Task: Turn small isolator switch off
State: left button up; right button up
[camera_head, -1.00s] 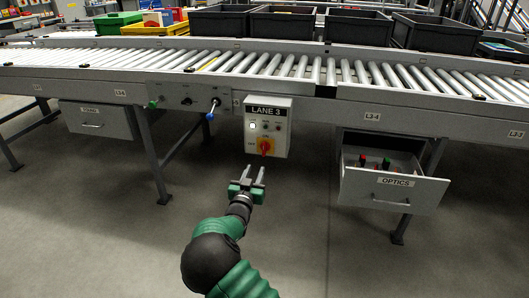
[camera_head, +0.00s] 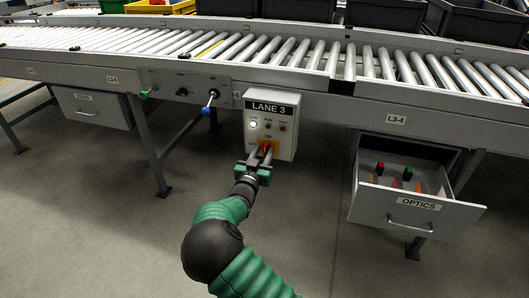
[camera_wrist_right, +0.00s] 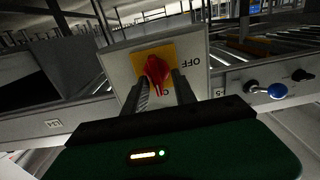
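The small isolator switch is a red rotary handle on a yellow plate (camera_head: 269,146), low on the white LANE 3 box (camera_head: 284,144). In the right wrist view the red handle (camera_wrist_right: 157,71) stands nearly upright in the picture. An upside-down OFF label is to its right; lettering below it is partly hidden. My right gripper (camera_head: 260,158) is at the front of the switch. In the wrist view its two fingers (camera_wrist_right: 161,80) are apart, one on each side of the handle's lower end; I cannot tell whether they touch it. My left gripper is not in view.
A roller conveyor (camera_head: 300,58) runs above the box. A blue-tipped lever (camera_head: 208,108) and a green knob (camera_head: 144,94) are on the panel to the left. An open OPTICS drawer (camera_head: 412,208) juts out at the right. The floor in front is clear.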

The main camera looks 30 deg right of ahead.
jog(key=shift+c, duration=1.1)
jog(key=shift+d+f, duration=0.15)
jog(key=shift+d, duration=0.25)
grip_shut()
jog(key=shift+a, duration=0.1)
